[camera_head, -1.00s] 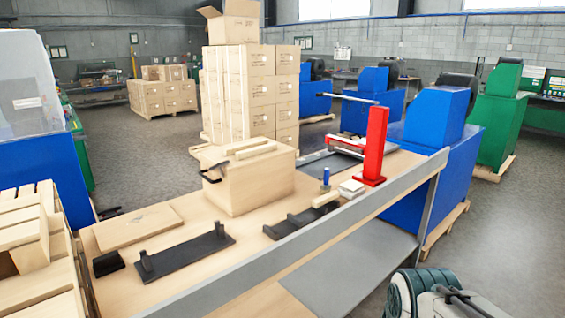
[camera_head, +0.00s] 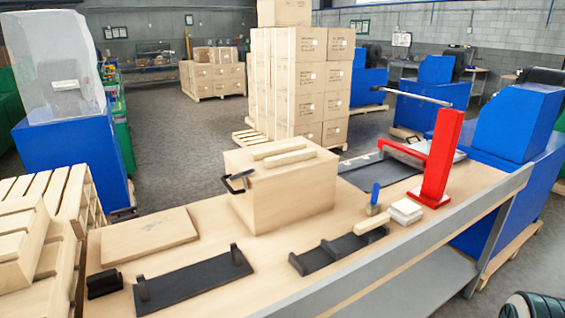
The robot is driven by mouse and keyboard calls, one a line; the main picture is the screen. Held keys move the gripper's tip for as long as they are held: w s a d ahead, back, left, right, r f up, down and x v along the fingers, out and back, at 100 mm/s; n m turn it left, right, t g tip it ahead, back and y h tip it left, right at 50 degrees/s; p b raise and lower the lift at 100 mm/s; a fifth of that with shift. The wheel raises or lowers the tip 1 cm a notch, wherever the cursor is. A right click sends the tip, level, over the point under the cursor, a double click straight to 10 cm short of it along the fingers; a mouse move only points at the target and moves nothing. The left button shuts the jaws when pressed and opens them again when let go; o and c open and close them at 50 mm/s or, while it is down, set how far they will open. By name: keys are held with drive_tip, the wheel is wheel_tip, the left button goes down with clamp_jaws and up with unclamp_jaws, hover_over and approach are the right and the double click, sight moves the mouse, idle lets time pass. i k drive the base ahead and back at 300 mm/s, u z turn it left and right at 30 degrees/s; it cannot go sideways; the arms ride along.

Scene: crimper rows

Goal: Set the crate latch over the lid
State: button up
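A light wooden crate (camera_head: 285,200) stands on the workbench, its lid (camera_head: 270,157) on top with two pale battens across it. The crate latch (camera_head: 238,180), a black metal loop, sits at the crate's left side near the lid edge. It sticks outward from the crate; I cannot tell whether any part of it lies over the lid. My gripper is not in view.
The workbench (camera_head: 225,222) holds a flat wooden board (camera_head: 148,235), black brackets (camera_head: 195,279) (camera_head: 340,250), a small black block (camera_head: 104,283), white pads (camera_head: 405,211) and a tall red stand (camera_head: 440,160). Pallets (camera_head: 45,225) crowd the left; stacked cartons (camera_head: 298,80) stand behind.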

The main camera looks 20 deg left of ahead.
sight(240, 175)
drive_tip(key=i, duration=0.6)
drive_tip(key=u, duration=1.8)
drive_tip(key=i, duration=0.5)
